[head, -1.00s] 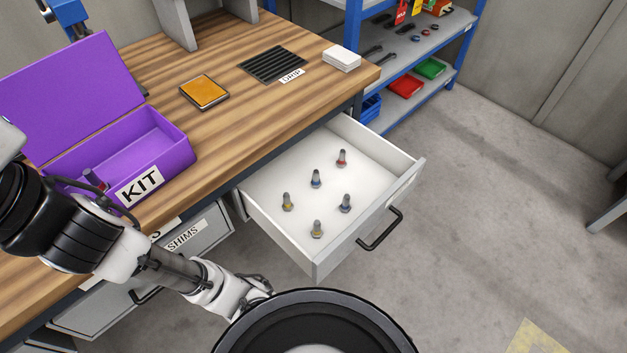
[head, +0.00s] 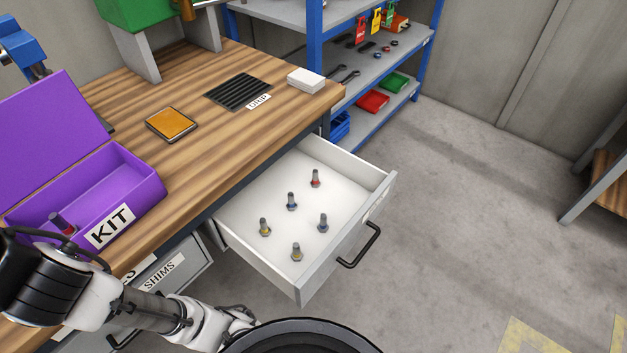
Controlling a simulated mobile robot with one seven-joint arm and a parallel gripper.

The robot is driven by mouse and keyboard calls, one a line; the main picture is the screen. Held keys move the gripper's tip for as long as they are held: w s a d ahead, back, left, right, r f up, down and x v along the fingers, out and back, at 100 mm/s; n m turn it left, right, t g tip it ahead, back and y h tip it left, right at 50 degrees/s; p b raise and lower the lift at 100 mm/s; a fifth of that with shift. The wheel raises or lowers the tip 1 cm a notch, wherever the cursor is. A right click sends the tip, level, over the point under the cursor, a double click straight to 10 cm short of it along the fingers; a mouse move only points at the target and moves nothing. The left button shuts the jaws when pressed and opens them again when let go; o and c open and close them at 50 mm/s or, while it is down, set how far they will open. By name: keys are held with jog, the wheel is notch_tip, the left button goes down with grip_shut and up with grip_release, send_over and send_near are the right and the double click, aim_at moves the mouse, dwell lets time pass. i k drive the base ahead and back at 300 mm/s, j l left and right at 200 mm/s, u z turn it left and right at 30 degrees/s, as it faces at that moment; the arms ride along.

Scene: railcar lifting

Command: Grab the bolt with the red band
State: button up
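A bolt with a red band (head: 315,179) stands upright in the open white drawer (head: 345,180), near its far end. Two bolts with blue bands, a middle one (head: 291,202) and a right one (head: 323,223), stand nearer. Two bolts with yellow bands, a left one (head: 264,228) and a front one (head: 296,252), stand closest to me. Another bolt-like piece with a dark shaft and a red part (head: 62,223) leans inside the purple KIT box (head: 150,190). My arm crosses the lower left. My gripper is out of view, so what it holds cannot be seen.
The wooden bench (head: 215,150) carries an orange-topped pad (head: 171,124), a black grip mat (head: 238,91) and a white block (head: 305,80). The drawer's front with its black handle (head: 360,246) juts over the floor. A blue-framed shelf (head: 316,60) stands behind. Floor on the right is clear.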

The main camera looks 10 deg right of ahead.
aim_at(315, 183)
jog(key=i+l+u, duration=0.1)
jog(key=i+l, duration=0.15)
jog(key=i+l+u, duration=0.1)
jog(key=l, duration=0.35)
jog(key=i+l+u, duration=0.1)
jog(key=i+l, duration=0.2)
